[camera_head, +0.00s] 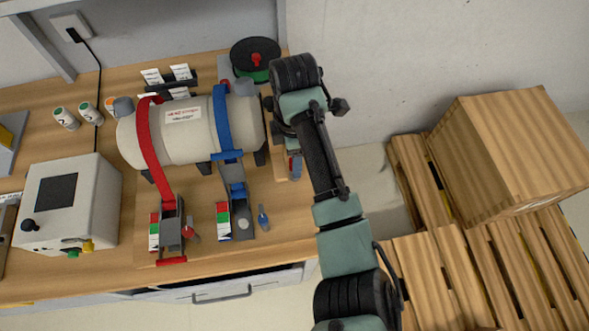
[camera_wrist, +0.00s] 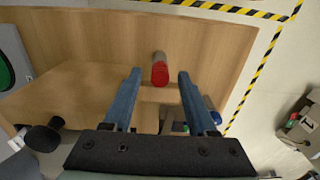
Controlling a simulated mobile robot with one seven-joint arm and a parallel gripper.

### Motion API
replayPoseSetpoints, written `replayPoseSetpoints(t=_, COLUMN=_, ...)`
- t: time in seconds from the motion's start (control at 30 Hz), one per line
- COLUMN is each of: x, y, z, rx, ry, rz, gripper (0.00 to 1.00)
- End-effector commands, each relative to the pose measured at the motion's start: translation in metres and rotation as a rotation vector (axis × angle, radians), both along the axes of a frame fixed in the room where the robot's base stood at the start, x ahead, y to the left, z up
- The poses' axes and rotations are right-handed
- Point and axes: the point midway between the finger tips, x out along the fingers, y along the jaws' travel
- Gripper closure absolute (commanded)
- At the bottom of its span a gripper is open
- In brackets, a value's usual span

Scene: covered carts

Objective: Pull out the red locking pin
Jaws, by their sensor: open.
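In the wrist view a red cylindrical piece (camera_wrist: 159,74) with a grey end sticks out in front of a wooden panel. It looks like the red locking pin. My gripper (camera_wrist: 160,76) is open, with one blue finger on each side of it and visible gaps on both sides. In the head view my arm hides this piece, and a blue finger of my gripper (camera_head: 296,165) shows beside the bench's right end. The head view also shows a red-handled part (camera_head: 190,229) by the red strap's buckle; I cannot tell whether it is the same piece.
A strapped pale tank (camera_head: 190,128) lies on the bench, left of my arm. A blue-handled part (camera_head: 263,217) stands near the front edge. A white box (camera_head: 95,205) is at the left. A wooden crate (camera_head: 510,150) sits on pallets at the right.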

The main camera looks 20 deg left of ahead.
Motion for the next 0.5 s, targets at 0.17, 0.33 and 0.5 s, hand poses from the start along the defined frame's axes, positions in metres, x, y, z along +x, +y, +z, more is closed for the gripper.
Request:
replayPoseSetpoints(t=0.17, x=0.0001, y=0.0003, z=-0.0153, rx=0.001, ry=0.001, rz=-0.001, gripper=0.42)
replayPoseSetpoints(t=0.33, x=0.0001, y=0.0003, z=-0.0158, rx=0.001, ry=0.001, rz=0.000, gripper=0.42)
replayPoseSetpoints(t=0.5, x=0.0000, y=0.0002, z=-0.0156, rx=0.001, ry=0.001, rz=0.000, gripper=0.42)
